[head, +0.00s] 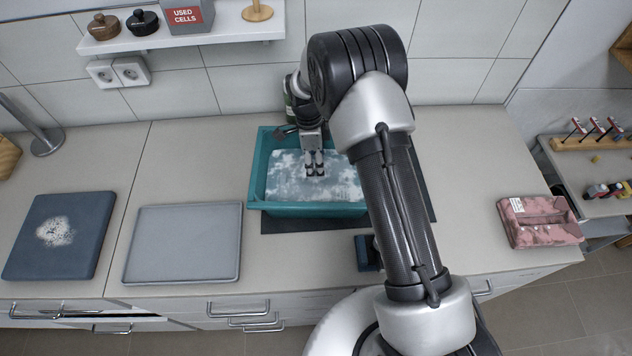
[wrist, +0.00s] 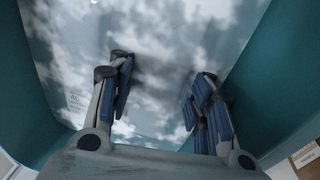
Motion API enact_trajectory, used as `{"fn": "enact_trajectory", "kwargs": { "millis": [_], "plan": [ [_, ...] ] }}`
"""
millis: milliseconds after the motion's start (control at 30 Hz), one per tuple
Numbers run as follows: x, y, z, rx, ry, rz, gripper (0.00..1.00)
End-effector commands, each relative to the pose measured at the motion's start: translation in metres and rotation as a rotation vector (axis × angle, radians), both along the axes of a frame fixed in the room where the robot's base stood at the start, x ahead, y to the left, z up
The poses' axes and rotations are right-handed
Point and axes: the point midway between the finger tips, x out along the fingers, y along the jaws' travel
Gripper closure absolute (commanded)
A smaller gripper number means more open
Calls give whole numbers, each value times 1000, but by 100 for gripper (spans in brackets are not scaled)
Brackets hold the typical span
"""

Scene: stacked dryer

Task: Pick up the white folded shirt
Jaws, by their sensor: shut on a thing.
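The white folded shirt (head: 285,180), mottled white and grey, lies flat inside a teal tub (head: 300,209) on the counter. It also fills most of the wrist view (wrist: 170,30), with small print at its left side. My gripper (head: 315,172) points down into the tub, with its fingertips at the shirt's upper middle. In the wrist view my gripper (wrist: 162,85) has its two fingers some way apart against the shirt, shut on it. The exact pinch of cloth between the fingertips is hard to make out. My arm hides the tub's right side.
A grey flat slab (head: 183,243) and a dark blue folded item (head: 62,235) lie left of the tub. A pink item (head: 540,220) lies at the right. A small dark blue object (head: 367,252) sits in front. A wall shelf (head: 190,34) hangs behind.

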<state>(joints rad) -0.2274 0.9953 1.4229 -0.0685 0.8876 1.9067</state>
Motion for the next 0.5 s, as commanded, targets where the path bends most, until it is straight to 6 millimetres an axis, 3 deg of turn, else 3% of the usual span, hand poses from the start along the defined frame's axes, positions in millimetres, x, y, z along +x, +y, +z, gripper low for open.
{"fn": "enact_trajectory", "kwargs": {
  "millis": [367, 500],
  "plan": [
    [1, 0, 1, 0, -1, 1, 98],
    [1, 0, 1, 0, -1, 1, 100]
  ]
}}
